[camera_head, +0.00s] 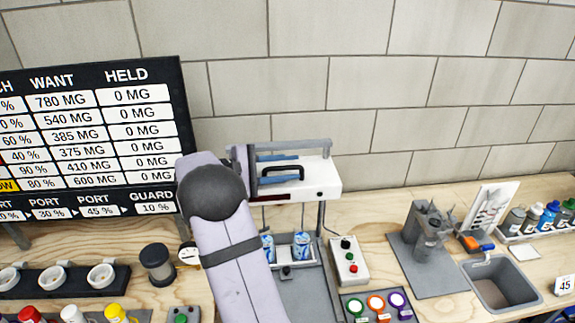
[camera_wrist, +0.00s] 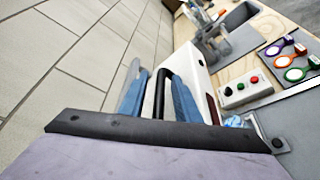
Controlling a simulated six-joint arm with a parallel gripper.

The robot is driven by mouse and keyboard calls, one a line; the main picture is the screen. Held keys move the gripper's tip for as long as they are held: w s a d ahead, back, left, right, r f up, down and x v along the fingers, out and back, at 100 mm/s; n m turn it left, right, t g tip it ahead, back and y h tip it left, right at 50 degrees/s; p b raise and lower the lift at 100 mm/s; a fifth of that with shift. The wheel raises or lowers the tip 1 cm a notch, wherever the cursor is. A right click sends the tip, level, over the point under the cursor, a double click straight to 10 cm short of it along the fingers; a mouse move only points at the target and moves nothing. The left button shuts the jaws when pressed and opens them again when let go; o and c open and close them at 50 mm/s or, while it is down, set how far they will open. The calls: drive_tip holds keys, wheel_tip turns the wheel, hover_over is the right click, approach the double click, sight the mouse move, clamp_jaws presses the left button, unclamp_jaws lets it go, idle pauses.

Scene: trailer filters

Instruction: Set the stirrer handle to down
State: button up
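The stirrer is a white box-shaped head (camera_head: 318,178) on a stand, with a black bar handle (camera_head: 283,169) on its near face. The handle also shows in the wrist view (camera_wrist: 160,88). My gripper (camera_head: 281,168) is at the handle, its blue-padded fingers one above and one below it in the head view. In the wrist view my gripper (camera_wrist: 158,95) has the handle between its separated fingers, with a gap on the left one. It looks open; contact with the right finger is unclear. The handle appears raised at the top of the head.
Below the stirrer, two blue-patterned cups (camera_head: 301,246) stand in a grey holder. A button box (camera_head: 348,260) is to the right, with a grey stand (camera_head: 430,240) and a sink (camera_head: 500,283) farther right. My arm hides part of the bench. A tiled wall is behind.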

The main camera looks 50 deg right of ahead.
clamp_jaws()
drive_tip(key=shift+f, duration=0.15)
wheel_tip(320, 180, down, 12)
drive_tip(key=b, duration=1)
drive_tip(key=shift+r, duration=0.2)
drive_tip(key=shift+s, duration=0.1)
unclamp_jaws()
